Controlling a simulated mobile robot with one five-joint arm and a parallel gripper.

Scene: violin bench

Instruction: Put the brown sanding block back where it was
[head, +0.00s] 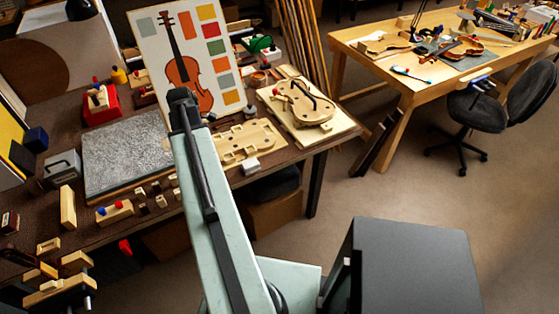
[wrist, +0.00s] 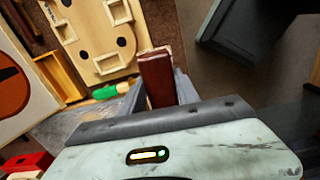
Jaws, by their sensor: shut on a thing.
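The brown sanding block (wrist: 157,80) is a dark reddish-brown bar with a paler end, seen in the wrist view. My gripper (wrist: 158,92) is shut on it, with a grey finger on each side. The block's far end sticks out beyond the fingers, and its near end is hidden by my wrist. In the head view my arm hides the fingers and the block. I cannot tell how high the block is above the bench.
The dark bench (head: 150,222) holds a grey stone slab (head: 125,152), a violin poster (head: 185,55), a wooden violin mould (head: 245,143) and a violin body on a board (head: 300,105). In the wrist view a green-handled tool (wrist: 106,92) lies beside a wooden tray (wrist: 60,78).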

